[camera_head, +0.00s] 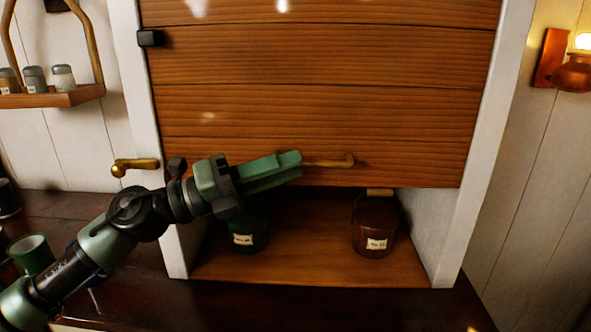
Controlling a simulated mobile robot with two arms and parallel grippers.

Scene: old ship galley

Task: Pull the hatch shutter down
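The hatch shutter (310,110) is made of wide brown wooden boards in a white frame. It is most of the way down, with an open gap below its lower edge. A thin brass handle (335,162) runs along its lower part. My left gripper (298,165) reaches in from the left, in front of the shutter's lower part. Its green fingers are close together at the handle and look shut on it. The handle's left part is hidden behind the fingers. My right gripper is out of view.
Under the shutter, a dark green pot (247,238) and a reddish-brown pot (375,230) stand on the wooden sill (310,268). A brass latch (135,166) is on the left post. A green mug (32,254) stands at lower left. A lamp (572,72) hangs at right.

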